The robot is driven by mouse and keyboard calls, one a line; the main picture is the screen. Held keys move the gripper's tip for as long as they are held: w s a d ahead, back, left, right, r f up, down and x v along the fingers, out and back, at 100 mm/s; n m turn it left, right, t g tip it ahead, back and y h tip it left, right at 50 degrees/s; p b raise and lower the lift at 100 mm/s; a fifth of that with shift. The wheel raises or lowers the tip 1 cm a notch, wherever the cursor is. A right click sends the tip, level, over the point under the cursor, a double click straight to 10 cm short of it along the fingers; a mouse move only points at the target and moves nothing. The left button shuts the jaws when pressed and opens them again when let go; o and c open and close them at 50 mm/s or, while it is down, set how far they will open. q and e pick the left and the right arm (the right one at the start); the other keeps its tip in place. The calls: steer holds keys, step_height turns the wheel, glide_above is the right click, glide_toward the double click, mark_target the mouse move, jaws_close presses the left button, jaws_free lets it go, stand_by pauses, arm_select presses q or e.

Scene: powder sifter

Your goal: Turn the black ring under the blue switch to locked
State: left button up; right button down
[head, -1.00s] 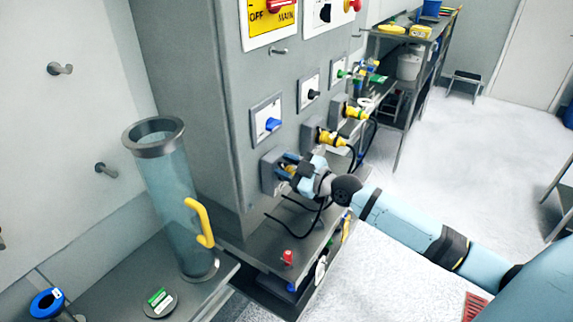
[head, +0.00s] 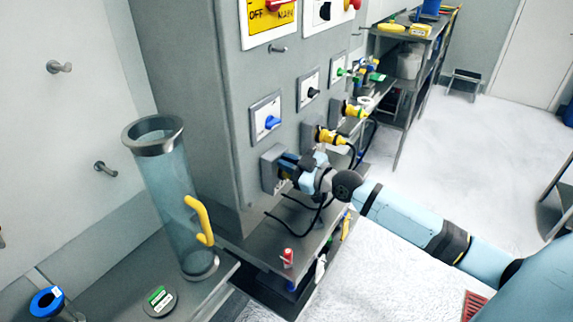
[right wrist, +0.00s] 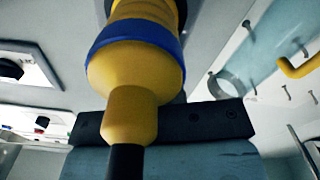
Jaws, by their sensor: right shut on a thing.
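The blue switch (head: 272,122) is on a white plate on the grey cabinet's side. Under it is a grey socket box (head: 268,174), where my right gripper (head: 287,166) is shut at the front of the connector. The black ring there is hidden by the jaws. In the right wrist view, a yellow plug (right wrist: 130,115) with a blue band (right wrist: 135,38) and black cable runs past my gripper's dark palm. The fingertips are out of that frame. My left gripper is not in view.
Similar yellow plugs (head: 330,138) sit in sockets farther along the cabinet, with black cables hanging below. A clear tube (head: 165,190) with a yellow handle stands left on a bench. A red-capped item (head: 287,257) sits on the low shelf.

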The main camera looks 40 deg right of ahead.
mark_target(287, 151)
steer(key=m, duration=0.1)
steer(key=d+m, duration=0.1)
steer(key=shift+w+r+m, duration=0.1)
steer(key=shift+w+m, duration=0.1)
steer(key=shift+m, duration=0.1)
steer(key=m, duration=0.1)
steer(key=d+m+b, duration=0.1)
steer(key=shift+w+d+m, duration=0.1)
steer(key=shift+w+m, duration=0.15)
steer(key=shift+m, duration=0.05)
steer(key=shift+w+d+f+m+b, duration=0.15)
steer(key=shift+d+m+b, duration=0.2)
steer(key=shift+m, duration=0.5)
steer(key=shift+w+d+m+b, duration=0.1)
steer(key=shift+d+m+b, duration=0.25)
steer(key=shift+m, duration=0.55)
steer(key=shift+w+d+f+m+b, duration=0.15)
steer(key=shift+d+m+b, duration=0.15)
steer(key=shift+m, duration=0.55)
steer(key=c, duration=1.2)
jaws_free()
